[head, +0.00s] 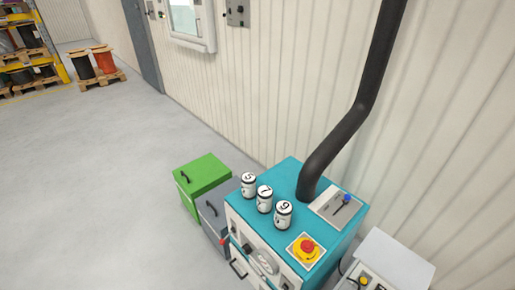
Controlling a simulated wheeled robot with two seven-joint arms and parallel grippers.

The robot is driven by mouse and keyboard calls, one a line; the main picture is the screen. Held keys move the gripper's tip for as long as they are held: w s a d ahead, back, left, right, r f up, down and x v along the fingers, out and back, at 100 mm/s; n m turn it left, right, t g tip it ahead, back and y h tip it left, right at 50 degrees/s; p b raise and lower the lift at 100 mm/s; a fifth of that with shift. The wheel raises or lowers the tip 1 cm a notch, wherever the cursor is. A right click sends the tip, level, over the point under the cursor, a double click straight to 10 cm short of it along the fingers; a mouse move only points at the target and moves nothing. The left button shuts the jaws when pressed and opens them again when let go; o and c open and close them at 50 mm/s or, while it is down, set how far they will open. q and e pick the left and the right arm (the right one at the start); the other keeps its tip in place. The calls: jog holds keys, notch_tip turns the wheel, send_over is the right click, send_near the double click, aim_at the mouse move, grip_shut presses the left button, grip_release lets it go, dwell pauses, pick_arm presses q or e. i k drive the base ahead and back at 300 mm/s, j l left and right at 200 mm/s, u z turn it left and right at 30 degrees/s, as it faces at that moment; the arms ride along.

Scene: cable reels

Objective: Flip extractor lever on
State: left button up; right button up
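The extractor is a teal and white cabinet (288,175) at the lower right of the head view, with a thick black hose (352,122) rising from its top. The knob end points toward the upper right. Whether this position is on or off cannot be told. Neither of my grippers is in view.
Three numbered white canisters (264,198) stand on the cabinet's top, left of the hose. A red emergency button (307,245) is at the front. Green (204,172) and grey (215,212) boxes stand to the left. A light grey unit (398,262) stands at right.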

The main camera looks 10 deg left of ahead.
aim_at(222, 240)
jog(key=k+j, duration=0.3)
jog(key=k+u, duration=0.1)
jog(key=u, duration=1.65)
